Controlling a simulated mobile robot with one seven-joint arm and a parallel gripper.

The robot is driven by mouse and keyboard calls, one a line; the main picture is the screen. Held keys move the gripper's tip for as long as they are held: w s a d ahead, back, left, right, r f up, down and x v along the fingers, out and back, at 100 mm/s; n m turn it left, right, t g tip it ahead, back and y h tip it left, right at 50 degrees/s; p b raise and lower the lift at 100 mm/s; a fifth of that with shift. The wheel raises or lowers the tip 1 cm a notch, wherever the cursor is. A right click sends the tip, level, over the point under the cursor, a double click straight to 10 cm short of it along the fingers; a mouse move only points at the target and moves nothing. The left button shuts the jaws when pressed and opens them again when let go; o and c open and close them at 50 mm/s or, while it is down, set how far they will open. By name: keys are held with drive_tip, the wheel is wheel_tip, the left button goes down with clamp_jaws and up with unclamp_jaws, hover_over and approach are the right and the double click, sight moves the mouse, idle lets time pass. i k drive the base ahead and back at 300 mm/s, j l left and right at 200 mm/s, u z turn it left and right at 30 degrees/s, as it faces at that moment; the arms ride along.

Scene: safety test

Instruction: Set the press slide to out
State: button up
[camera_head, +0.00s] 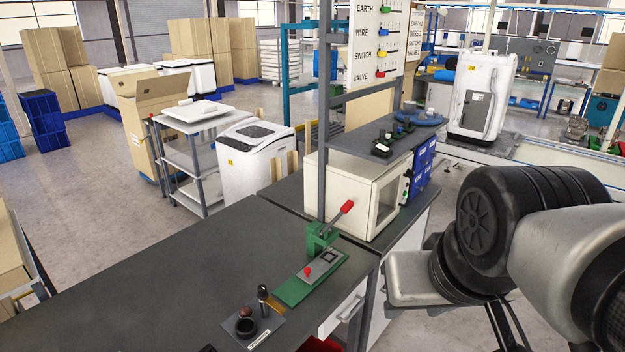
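The press (321,238) is a small green stand on the dark workbench, with a lever raised up to the right and a red grip (347,206) at its end. Its slide (324,262) is a grey plate with a dark square mark, lying on a green base (293,291) in front of the stand. A red knob (307,271) sits at the slide's near end. My arm is at the right, apart from the press. Thin dark parts at its lower end (502,325) may be my gripper; its fingertips run out of the picture, so open or shut does not show.
A cream box with a window (352,190) stands behind the press. A drawer (345,312) is below the bench edge. The bench's left part is clear.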

sight(318, 267)
drive_tip(key=i+l, duration=0.25)
drive_tip(key=i, duration=0.15)
drive_tip(key=i+l, duration=0.25)
drive_tip(key=i, duration=0.2)
